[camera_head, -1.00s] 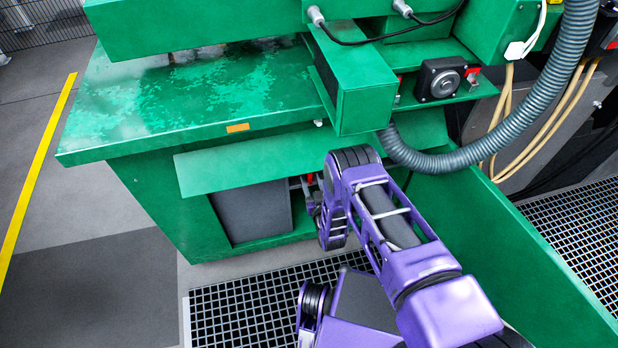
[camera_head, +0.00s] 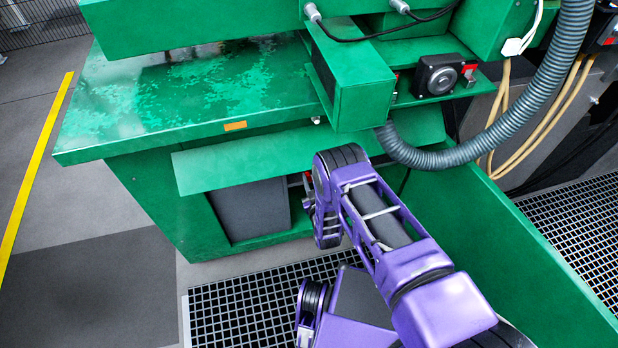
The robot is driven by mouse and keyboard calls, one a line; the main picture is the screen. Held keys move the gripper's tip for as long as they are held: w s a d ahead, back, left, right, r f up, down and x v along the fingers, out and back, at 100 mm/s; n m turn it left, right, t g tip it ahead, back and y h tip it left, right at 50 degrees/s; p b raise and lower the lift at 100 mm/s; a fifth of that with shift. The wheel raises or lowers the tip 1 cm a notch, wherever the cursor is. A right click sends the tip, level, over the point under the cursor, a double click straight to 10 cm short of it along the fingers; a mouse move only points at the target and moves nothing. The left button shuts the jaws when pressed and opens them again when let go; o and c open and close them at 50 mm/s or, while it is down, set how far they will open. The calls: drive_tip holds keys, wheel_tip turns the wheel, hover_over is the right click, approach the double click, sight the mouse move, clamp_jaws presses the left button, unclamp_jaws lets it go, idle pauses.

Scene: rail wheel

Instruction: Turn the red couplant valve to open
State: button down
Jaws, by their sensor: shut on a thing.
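The red couplant valve (camera_head: 297,179) shows only as a small red bit under the green sloping panel, beside the dark grey box. Most of it is hidden by my wrist and the panel. My gripper (camera_head: 307,198) is at the end of my purple arm, low under the panel edge and right at the valve. It appears shut on the valve, but the fingers are small and partly hidden. The angle of the valve handle cannot be made out.
The green sloping panel (camera_head: 235,158) overhangs the gripper. A dark grey box (camera_head: 250,212) stands in the recess to its left. A grey corrugated hose (camera_head: 440,158) hangs above right of my arm. Floor grating (camera_head: 255,308) lies below.

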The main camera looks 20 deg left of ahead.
drive_tip(key=shift+n, duration=0.8)
drive_tip(key=shift+a, duration=0.1)
drive_tip(key=shift+n, duration=1)
drive_tip(key=shift+n+t+h, duration=0.4)
drive_tip(key=shift+n+h, duration=0.1)
drive_tip(key=shift+n, duration=0.5)
drive_tip(key=n, duration=0.2)
drive_tip(key=shift+a+n+t, duration=0.1)
drive_tip(key=shift+n+t, duration=0.2)
drive_tip(key=shift+n, duration=0.8)
